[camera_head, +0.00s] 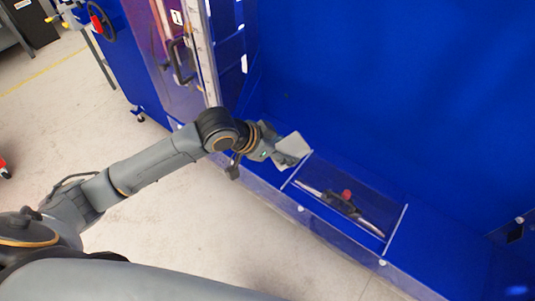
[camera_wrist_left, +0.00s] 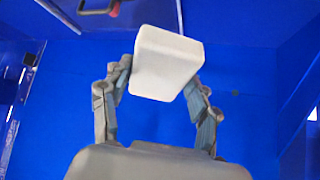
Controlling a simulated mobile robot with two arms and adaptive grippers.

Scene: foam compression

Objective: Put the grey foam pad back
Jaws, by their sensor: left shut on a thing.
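The grey foam pad (camera_head: 292,148) is a light grey block at the end of my left arm in the head view. My left gripper (camera_head: 276,150) is shut on it. In the left wrist view the pad (camera_wrist_left: 166,64) sits between the two fingers of my left gripper (camera_wrist_left: 158,88), tilted a little. In the head view the pad is above the blue ledge, near the left end of a clear-walled tray (camera_head: 398,230). My right gripper is not in view.
A dark tool with a red knob (camera_head: 346,195) lies in the tray. A clear panel edge (camera_head: 300,208) runs along the ledge front. A tall blue wall (camera_head: 400,80) stands behind. A clear door with a black handle (camera_head: 181,62) is at the upper left.

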